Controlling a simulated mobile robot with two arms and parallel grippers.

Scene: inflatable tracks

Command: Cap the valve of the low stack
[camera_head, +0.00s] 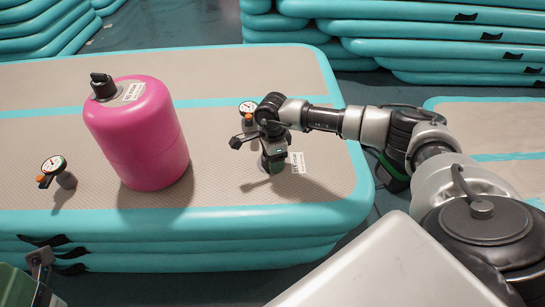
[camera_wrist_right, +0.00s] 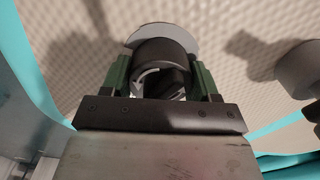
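The low stack (camera_head: 230,222) is teal-edged inflatable tracks with a beige top. My right gripper (camera_head: 273,163) points down over its right part, with a white tag beside it. In the right wrist view, the green fingers of my right gripper (camera_wrist_right: 163,82) stand against both sides of a black round cap (camera_wrist_right: 160,55) with a white arrow. A pale grey disc (camera_wrist_right: 170,32) shows beyond the cap. I cannot tell whether the cap touches a valve on the track; the fingers hide its base. At the lower left, a grey and green part seems to be my left arm; its fingers are unclear.
A pink canister (camera_head: 137,135) with a black top knob stands on the track. A gauge with an orange knob (camera_head: 58,170) is left of it. Another gauge (camera_head: 248,109) is close behind my right gripper. Taller track stacks (camera_head: 430,37) stand behind.

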